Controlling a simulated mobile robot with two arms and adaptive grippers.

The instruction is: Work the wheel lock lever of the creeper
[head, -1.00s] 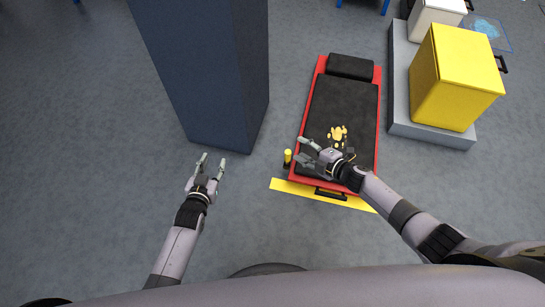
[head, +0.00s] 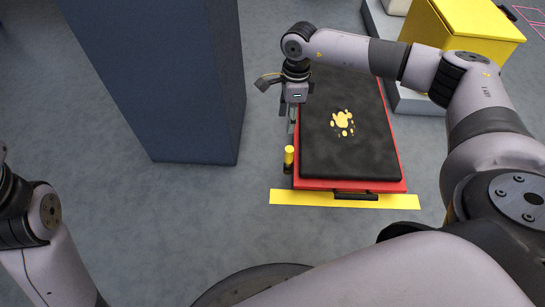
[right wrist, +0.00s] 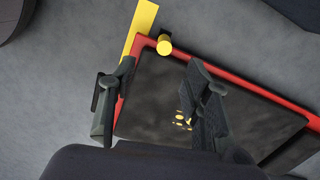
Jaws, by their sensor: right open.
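The creeper has a red frame (head: 315,184) and a black padded top (head: 345,160) with a yellow paw-like mark. The wheel lock lever (head: 289,155) has a yellow cylindrical grip on a dark base, at the creeper's near left corner. In the right wrist view, the lever (right wrist: 164,44) stands by the red frame's corner. My right gripper (head: 291,120) is open and empty, above the creeper's left edge, farther back than the lever. In the right wrist view, its fingers (right wrist: 152,90) are spread, with the lever beyond and between them, apart from both. My left gripper is out of view.
A tall dark blue column (head: 160,90) stands left of the creeper, with a strip of floor between. A yellow box (head: 462,30) on a grey platform (head: 410,100) is at the back right. A yellow floor strip (head: 300,198) and black handle (head: 355,196) are at the creeper's near end.

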